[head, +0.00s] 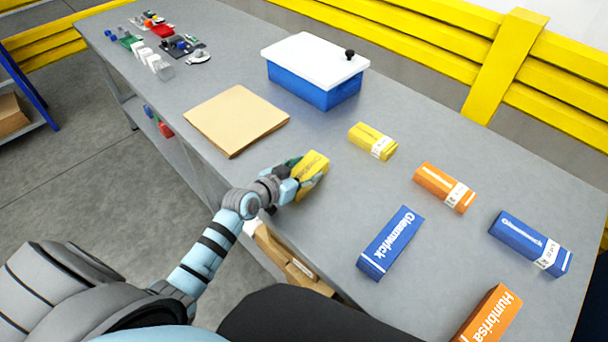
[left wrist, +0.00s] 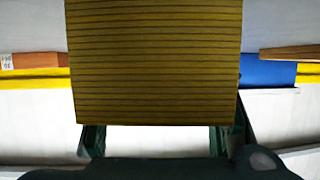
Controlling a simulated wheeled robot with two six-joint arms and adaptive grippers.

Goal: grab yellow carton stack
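A yellow carton stack (head: 314,172) is at the table's front edge, held in my left gripper (head: 306,178). My left gripper's fingers lie along two opposite sides of it. In the left wrist view the layered edges of the yellow carton stack (left wrist: 155,60) fill the upper middle, between the two fingers (left wrist: 165,140). Whether the stack touches the table is hard to tell. A second yellow carton stack (head: 372,141) lies on the table behind and to the right, with a white band. My right gripper is not in view.
Orange (head: 444,187) and blue (head: 530,243) banded stacks lie to the right on the grey table (head: 330,239). Another blue stack (head: 390,243) and an orange stack (head: 488,314) are nearer. A tan board (head: 236,119) and a blue box with white lid (head: 312,88) stand behind.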

